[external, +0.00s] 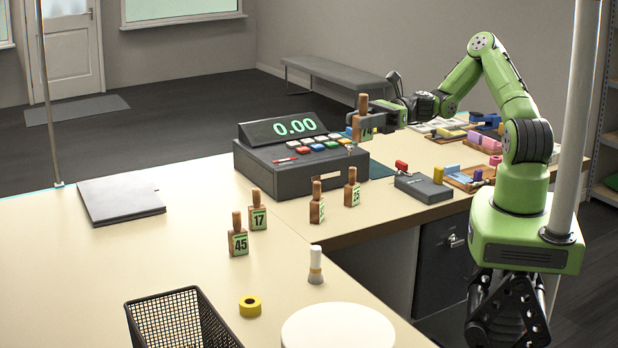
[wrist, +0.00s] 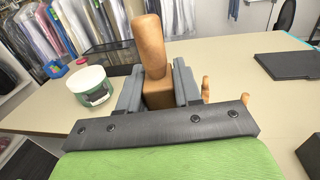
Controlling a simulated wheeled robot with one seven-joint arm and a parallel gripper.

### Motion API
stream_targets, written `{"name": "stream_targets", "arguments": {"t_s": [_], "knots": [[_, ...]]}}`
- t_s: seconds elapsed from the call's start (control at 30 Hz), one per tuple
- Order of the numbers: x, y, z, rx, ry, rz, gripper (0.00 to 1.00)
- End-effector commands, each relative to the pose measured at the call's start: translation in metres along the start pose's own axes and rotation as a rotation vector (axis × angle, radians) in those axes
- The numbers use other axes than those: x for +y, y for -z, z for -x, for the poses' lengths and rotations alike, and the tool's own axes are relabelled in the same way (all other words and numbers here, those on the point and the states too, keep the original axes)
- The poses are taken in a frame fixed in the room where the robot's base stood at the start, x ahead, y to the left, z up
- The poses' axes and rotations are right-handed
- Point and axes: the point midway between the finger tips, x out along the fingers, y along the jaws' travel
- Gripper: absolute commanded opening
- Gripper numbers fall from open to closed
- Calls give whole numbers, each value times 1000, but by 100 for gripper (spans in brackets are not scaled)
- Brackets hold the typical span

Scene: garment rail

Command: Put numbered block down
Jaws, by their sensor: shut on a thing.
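My gripper (external: 368,119) is shut on a numbered block (external: 363,104), a wooden stamp-like piece with an upright handle and a green label that is partly hidden. It holds the block upright beside the cash register's right end, seemingly above the counter. In the wrist view the block (wrist: 149,46) stands between the fingers (wrist: 158,86). Other numbered blocks stand on the counter: 45 (external: 239,240), 17 (external: 257,214), one with an unclear number (external: 317,207) and one seemingly marked 25 (external: 352,192).
The cash register (external: 300,160) stands close to the held block. A brush (external: 315,268), yellow tape roll (external: 250,306), wire basket (external: 180,320) and white round-topped container (external: 338,328) are in front. A grey folder (external: 120,199) lies left. The left counter has free room.

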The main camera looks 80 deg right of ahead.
Motion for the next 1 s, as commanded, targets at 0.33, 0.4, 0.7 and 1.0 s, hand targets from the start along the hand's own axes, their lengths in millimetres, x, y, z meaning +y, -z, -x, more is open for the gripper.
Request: {"name": "stream_targets", "arguments": {"t_s": [0.33, 0.4, 0.7, 1.0], "knots": [[-81, 50, -12, -3, 220, 2, 3], [-110, 58, -14, -3, 303, 5, 3], [-232, 37, -8, -7, 712, 16, 3], [-280, -5, 3, -7, 910, 10, 3]]}}
